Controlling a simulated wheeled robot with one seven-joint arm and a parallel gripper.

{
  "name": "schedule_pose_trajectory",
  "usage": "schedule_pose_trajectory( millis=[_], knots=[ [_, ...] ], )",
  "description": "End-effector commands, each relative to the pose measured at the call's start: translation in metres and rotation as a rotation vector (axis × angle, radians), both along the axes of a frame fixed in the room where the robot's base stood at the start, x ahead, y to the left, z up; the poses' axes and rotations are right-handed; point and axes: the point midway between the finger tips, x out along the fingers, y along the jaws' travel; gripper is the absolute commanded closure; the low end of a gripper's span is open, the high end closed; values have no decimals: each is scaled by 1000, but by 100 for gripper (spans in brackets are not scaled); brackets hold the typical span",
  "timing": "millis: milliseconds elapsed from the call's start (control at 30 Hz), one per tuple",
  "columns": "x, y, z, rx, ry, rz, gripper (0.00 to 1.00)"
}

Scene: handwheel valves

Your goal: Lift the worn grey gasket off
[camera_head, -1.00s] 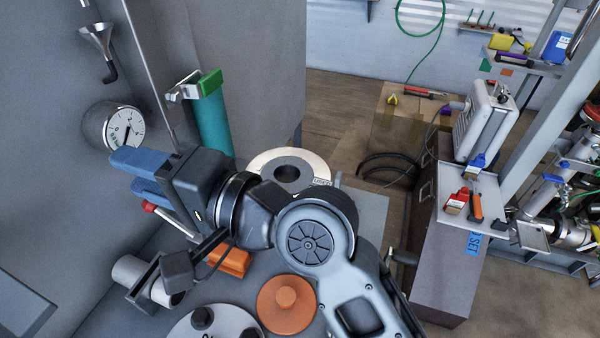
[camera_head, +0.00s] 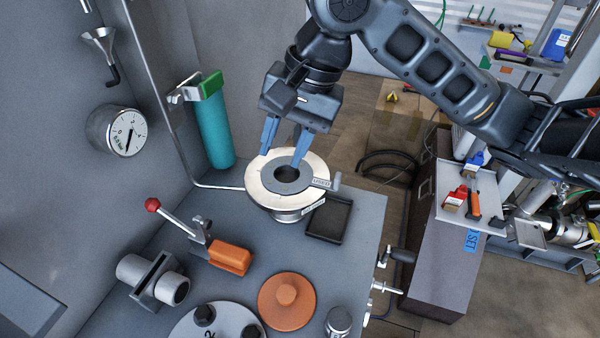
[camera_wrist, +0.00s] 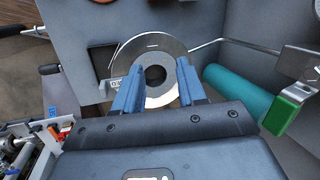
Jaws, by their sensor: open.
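The worn grey gasket (camera_head: 264,181) is a flat dark-grey ring with a labelled tab at its right. It lies on a pale round flange (camera_head: 258,193) on the bench. In the wrist view the gasket (camera_wrist: 155,92) shows between the fingers, with its dark centre hole in the middle. My gripper (camera_head: 284,160) is open and empty, pointing down over the flange. Its blue fingers stand on either side of the ring; I cannot tell whether they touch it.
A dark square tray (camera_head: 329,219) sits right of the flange. A teal cylinder with a green top (camera_head: 214,130) stands behind left. A red-knobbed lever with an orange block (camera_head: 229,257) and an orange disc (camera_head: 286,302) are in front. Bare bench lies between them.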

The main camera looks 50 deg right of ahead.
Motion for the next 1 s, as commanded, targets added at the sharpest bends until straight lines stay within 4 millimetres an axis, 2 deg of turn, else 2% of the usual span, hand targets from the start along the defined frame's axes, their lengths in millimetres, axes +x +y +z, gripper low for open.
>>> schedule_pose_trajectory(
  millis=[33, 100, 200, 300, 667, 900, 1000],
  knots=[
    [-10, -22, -2, -61, 54, -35, 60],
    [-23, -43, -4, -124, 122, -79, 60],
    [-37, -64, -6, -185, 188, -122, 60],
    [-45, -75, -7, -216, 223, -147, 60],
    [-49, -76, -40, -221, 232, -151, 60],
    [-52, -75, -73, -220, 230, -151, 60],
    [-52, -74, -81, -220, 229, -151, 60]
  ],
)
